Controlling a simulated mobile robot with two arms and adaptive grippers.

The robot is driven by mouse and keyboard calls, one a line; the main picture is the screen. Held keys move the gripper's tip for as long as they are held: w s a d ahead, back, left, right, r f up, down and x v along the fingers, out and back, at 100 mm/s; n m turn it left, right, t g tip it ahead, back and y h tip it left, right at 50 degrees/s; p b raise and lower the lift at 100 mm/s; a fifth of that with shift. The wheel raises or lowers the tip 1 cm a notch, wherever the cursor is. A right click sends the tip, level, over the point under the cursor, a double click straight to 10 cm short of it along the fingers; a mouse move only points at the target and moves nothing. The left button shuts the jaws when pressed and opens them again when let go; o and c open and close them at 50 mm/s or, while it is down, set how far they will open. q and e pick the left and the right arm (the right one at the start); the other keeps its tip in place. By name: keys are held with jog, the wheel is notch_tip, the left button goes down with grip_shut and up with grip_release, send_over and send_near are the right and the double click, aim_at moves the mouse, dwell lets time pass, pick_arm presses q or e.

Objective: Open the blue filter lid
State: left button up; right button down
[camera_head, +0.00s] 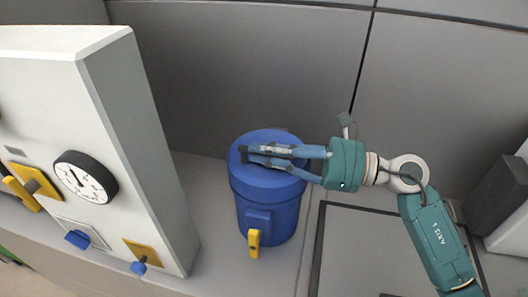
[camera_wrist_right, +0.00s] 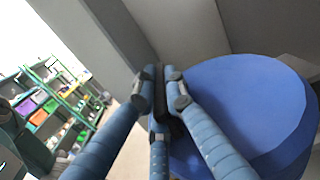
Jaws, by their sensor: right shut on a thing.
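The blue filter (camera_head: 270,215) is a round drum standing upright on the grey surface. Its blue lid (camera_head: 262,180) sits on top, looks level and shows no clear gap to the drum. The lid also fills the right of the right wrist view (camera_wrist_right: 240,95). My right gripper (camera_head: 250,153) reaches over the lid from the right, with its fingertips near the lid's left edge. In the wrist view its fingers (camera_wrist_right: 162,90) are closed around a narrow dark part at the lid; the fingers hide most of it. My left gripper is out of view.
A yellow handle (camera_head: 254,243) sticks out low on the drum's front. A white panel box with a black gauge (camera_head: 86,178) stands close on the left. A grey wall (camera_head: 230,80) is behind. A dark-framed flat panel (camera_head: 365,245) lies to the right.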

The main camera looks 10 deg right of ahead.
jog(key=shift+w+d+r+m, duration=0.15)
jog(key=shift+w+r+m, duration=0.15)
jog(key=shift+r, duration=0.2)
jog(key=w+r+m+p, duration=0.1)
jog(key=w+d+r+m+p, duration=0.1)
jog(key=w, duration=0.1)
jog(key=w+r+m+p, duration=0.1)
jog(key=r+m, duration=0.1)
jog(key=shift+w+d+r, duration=0.1)
jog(key=shift+w+d, duration=0.1)
jog(key=shift+d, duration=0.2)
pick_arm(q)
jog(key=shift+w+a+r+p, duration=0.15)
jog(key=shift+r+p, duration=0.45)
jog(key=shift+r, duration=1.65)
pick_arm(e)
jog(key=shift+w+d+r+m, duration=0.25)
jog(key=shift+w+r+m, duration=0.05)
jog(key=shift+w+m, duration=0.3)
jog(key=shift+w+d+r+m, duration=0.25)
jog(key=shift+w+m, duration=0.25)
jog(key=shift+w, duration=0.15)
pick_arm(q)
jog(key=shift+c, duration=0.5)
